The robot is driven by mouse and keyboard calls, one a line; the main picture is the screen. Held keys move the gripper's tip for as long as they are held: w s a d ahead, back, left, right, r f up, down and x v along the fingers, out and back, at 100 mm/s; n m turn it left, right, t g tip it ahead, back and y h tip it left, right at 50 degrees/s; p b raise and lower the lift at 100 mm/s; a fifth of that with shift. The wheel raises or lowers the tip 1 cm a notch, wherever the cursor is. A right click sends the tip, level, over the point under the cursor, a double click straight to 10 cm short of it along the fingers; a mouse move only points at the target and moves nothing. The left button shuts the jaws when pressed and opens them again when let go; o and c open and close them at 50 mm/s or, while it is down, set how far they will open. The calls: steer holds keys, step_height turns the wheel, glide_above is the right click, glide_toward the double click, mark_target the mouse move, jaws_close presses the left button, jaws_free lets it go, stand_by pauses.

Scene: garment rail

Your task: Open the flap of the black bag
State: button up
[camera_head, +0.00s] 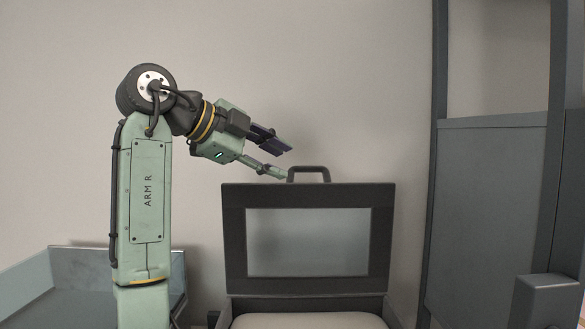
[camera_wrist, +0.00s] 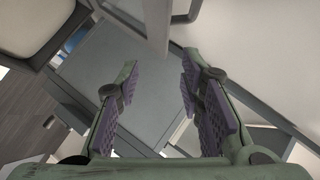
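The black bag (camera_head: 308,304) stands at the lower middle of the head view, its lower part cut off by the frame. Its flap (camera_head: 235,240), a dark frame around a pale grey panel, stands upright at the back, with a pale surface showing below it. A dark handle (camera_head: 309,170) sits on the flap's top edge. My gripper (camera_head: 287,163) is just left of the handle, fingers pointing right and slightly down. It is open and empty; the wrist view shows its purple-padded fingers (camera_wrist: 158,72) spread apart. I cannot tell whether the lower finger touches the handle.
A dark upright frame with a grey panel (camera_head: 490,200) stands at the right. A grey box-like part (camera_head: 545,300) is at the lower right. An open grey tray or bin (camera_head: 75,262) lies at the lower left. The wall above the bag is clear.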

steer(key=shift+s+a+r, duration=0.25)
steer(key=shift+s+a, duration=0.1)
steer(key=shift+a, duration=0.05)
